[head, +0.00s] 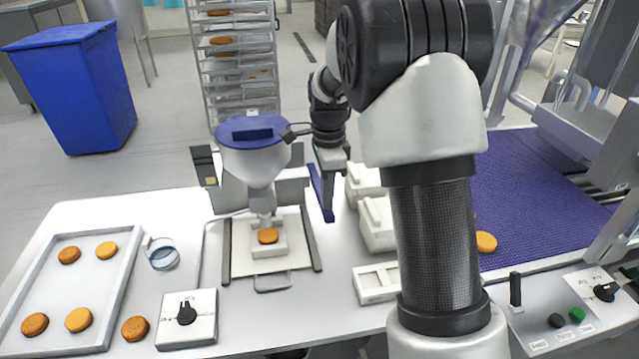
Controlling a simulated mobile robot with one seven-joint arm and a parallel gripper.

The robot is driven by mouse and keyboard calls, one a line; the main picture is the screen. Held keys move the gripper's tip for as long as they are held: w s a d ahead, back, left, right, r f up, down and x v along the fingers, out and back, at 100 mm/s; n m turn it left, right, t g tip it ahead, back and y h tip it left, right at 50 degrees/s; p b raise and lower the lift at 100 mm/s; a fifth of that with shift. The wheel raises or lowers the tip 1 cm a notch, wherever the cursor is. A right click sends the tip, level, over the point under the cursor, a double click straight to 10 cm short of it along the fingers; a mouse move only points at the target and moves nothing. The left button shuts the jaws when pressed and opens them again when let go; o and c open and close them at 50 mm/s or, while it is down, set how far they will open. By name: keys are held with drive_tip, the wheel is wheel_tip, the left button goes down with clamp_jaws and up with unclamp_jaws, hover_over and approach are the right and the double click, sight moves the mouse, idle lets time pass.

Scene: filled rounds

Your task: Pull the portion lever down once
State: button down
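The depositor (255,165) has a white hopper with a blue lid (252,132), and its nozzle points down over an orange-brown round (268,236). A short dark lever-like part (294,131) sticks out from the hopper's right side toward my arm; I take it for the portion lever. My gripper (328,190) hangs down just right of the hopper. In the picture the lever's outer end meets my wrist, but I cannot tell whether they touch. The fingers are small and seen edge-on, so their opening is unclear. A blue strip (316,183) shows beside them.
A tray (128,262) with several rounds lies at the left, with a loose round (135,328) beside it. A dial box (187,318) stands in front. White containers (377,222) are close right of my gripper. A purple conveyor (540,190) and control panel (565,312) are at the right.

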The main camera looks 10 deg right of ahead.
sight(328, 213)
drive_tip(key=shift+s+f, duration=0.1)
drive_tip(key=shift+f, duration=0.45)
drive_tip(key=shift+s+f+b, duration=0.2)
drive_tip(key=shift+f+b, duration=0.65)
drive_tip(key=shift+f, duration=0.3)
drive_tip(key=shift+s+f+b, duration=0.1)
drive_tip(key=shift+f+b, duration=0.4)
drive_tip(key=shift+f, duration=0.2)
wheel_tip(328, 213, up, 15)
drive_tip(key=p, duration=1.1)
drive_tip(key=shift+p, duration=0.3)
